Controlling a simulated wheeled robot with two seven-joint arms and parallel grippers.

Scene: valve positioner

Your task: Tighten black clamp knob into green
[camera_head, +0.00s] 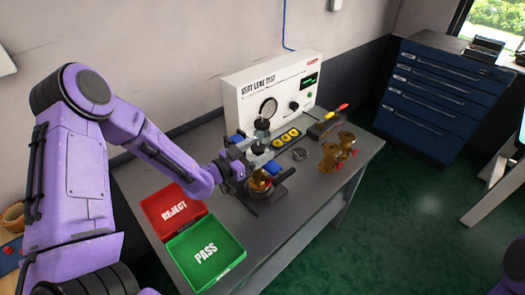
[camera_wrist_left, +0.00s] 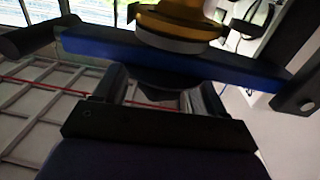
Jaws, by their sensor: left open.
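My left gripper (camera_head: 236,166) is at the clamp fixture (camera_head: 268,198) on the bench, beside a brass valve (camera_head: 260,182) seated there. In the left wrist view its two fingers (camera_wrist_left: 160,98) are apart, below a blue bar (camera_wrist_left: 120,50) with the brass valve (camera_wrist_left: 180,22) above it. A dark rounded part (camera_wrist_left: 155,78), perhaps the black clamp knob, shows between and beyond the fingers; I cannot tell whether they touch it. In the head view the knob is hidden or too small to make out. No green knob scale is readable. My right gripper is not in view.
The white leak tester (camera_head: 262,88) with a round gauge (camera_head: 268,107) stands behind the fixture. A red REJECT tray (camera_head: 152,203) and green PASS tray (camera_head: 177,262) lie left. More brass valves (camera_head: 330,158) stand right. The bench front right (camera_head: 318,195) is clear.

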